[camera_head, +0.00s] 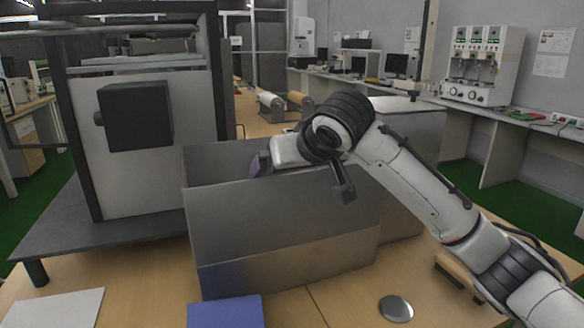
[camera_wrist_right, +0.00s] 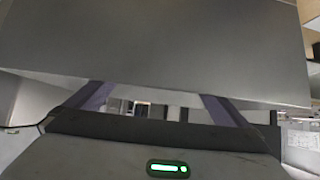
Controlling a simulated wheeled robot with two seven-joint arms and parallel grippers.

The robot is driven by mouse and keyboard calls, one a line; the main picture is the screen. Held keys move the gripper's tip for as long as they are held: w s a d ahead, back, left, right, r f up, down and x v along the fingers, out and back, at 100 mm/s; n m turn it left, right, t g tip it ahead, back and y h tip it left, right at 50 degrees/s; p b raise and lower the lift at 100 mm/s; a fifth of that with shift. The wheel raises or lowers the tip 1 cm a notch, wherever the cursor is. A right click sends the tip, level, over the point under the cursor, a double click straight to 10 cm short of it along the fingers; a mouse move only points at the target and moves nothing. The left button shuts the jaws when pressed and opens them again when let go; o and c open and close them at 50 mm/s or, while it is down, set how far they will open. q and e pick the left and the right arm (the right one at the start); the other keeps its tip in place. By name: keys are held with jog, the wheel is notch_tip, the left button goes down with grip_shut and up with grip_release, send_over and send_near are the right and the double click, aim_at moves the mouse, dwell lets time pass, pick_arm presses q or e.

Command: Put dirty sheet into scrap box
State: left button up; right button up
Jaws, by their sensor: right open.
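The open-topped metal box (camera_head: 285,225), which looks like the scrap box, stands in the middle of the table. My right gripper (camera_head: 262,163) is at the box's opening, its wrist over the near rim and its fingers partly hidden by that rim. In the right wrist view its two purple fingers (camera_wrist_right: 158,104) are spread apart, with nothing seen held between them. A large plain grey surface (camera_wrist_right: 150,50) fills the upper part of that view; I cannot tell whether it is a box wall or a sheet. No sheet is clearly identifiable as the dirty one. My left gripper is out of view.
A pale flat sheet or plate (camera_head: 55,308) lies at the front left, and a blue flat piece (camera_head: 225,312) lies in front of the box. A round metal disc (camera_head: 396,308) is at the front right. A framed machine with a black block (camera_head: 136,115) stands left of the box.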

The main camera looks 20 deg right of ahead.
jog(key=v, duration=1.2)
jog(key=shift+r+p, duration=0.4)
jog(key=shift+r, duration=0.25)
